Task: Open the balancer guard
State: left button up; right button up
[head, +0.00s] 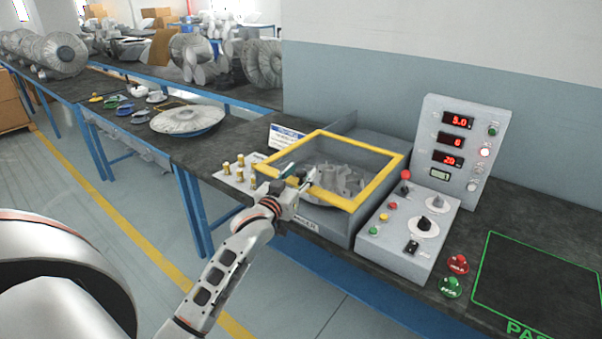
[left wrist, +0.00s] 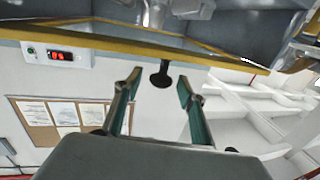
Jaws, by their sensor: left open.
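The balancer guard (head: 383,182) is a yellow-framed, clear-topped cover lying over the grey balancer box (head: 325,222), apparently shut. A finned metal rotor (head: 340,180) shows through it. My left gripper (head: 293,178) is at the guard's front bar in the head view, hiding part of it. In the left wrist view the yellow guard bar (left wrist: 200,47) crosses the top, with a black knob (left wrist: 161,77) hanging from it. My left gripper (left wrist: 159,82) is open, its green-padded fingers on either side of the knob, with gaps visible. My right gripper is not in view.
Right of the box stand a control box (head: 409,231) with a red-topped lever and a display panel (head: 459,148). Brass-topped posts (head: 240,165) stand close left of the guard. A fan wheel (head: 188,119) lies farther left on the bench. A green-outlined area (head: 540,285) is clear.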

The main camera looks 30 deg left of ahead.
aim_at(319, 170)
pick_arm(q)
jog(key=shift+w, duration=0.5)
jog(key=shift+c, duration=0.3)
grip_shut()
jog(key=shift+w, duration=0.1)
jog(key=w, duration=0.5)
jog(key=w+b, duration=0.1)
jog(key=w, duration=0.2)
jog(key=shift+w+d+f, duration=0.1)
jog(key=shift+w+d, duration=0.15)
jog(key=shift+w, duration=0.45)
